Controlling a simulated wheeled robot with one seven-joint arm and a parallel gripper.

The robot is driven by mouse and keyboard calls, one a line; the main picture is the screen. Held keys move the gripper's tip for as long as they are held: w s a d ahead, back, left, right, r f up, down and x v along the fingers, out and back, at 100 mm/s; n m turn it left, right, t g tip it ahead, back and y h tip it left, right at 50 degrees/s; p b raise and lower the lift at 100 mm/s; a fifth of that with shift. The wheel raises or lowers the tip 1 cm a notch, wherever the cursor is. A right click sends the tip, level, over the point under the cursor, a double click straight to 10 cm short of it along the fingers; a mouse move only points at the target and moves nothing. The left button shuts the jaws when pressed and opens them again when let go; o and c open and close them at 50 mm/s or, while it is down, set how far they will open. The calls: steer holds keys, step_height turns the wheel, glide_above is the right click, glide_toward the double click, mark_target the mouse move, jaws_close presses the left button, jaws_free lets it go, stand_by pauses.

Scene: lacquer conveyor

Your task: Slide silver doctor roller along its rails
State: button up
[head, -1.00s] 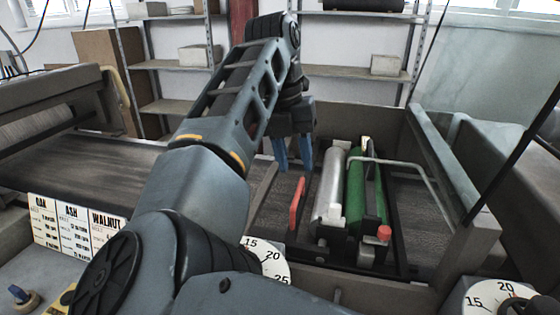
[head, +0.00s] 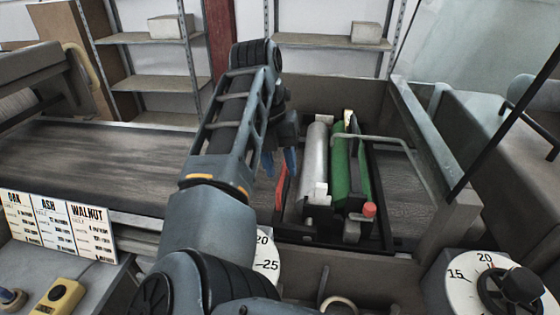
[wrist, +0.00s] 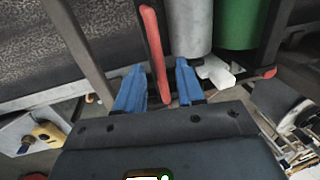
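The silver roller (head: 314,160) lies in a dark frame in the machine bay, left of the green roller (head: 339,175). A red bar-shaped handle (head: 281,187) stands along the silver roller's left side. My gripper (head: 279,162) is open, with its blue fingers pointing down at the far part of the red handle. In the wrist view, the red handle (wrist: 153,50) appears between the two spread fingers (wrist: 159,88). Neither finger clearly presses on it, and I cannot tell its depth. The silver roller (wrist: 190,25) is just beyond the right finger there.
A bent grey bar (head: 375,138) crosses over the green roller. A red knob (head: 369,209) sits at the rollers' near end. A side wall (head: 425,130) bounds the bay at right. Dials (head: 490,290) and wood-name cards (head: 60,225) are in front. The belt (head: 100,160) is clear.

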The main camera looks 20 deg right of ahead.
jaws_close()
stand_by(0.6)
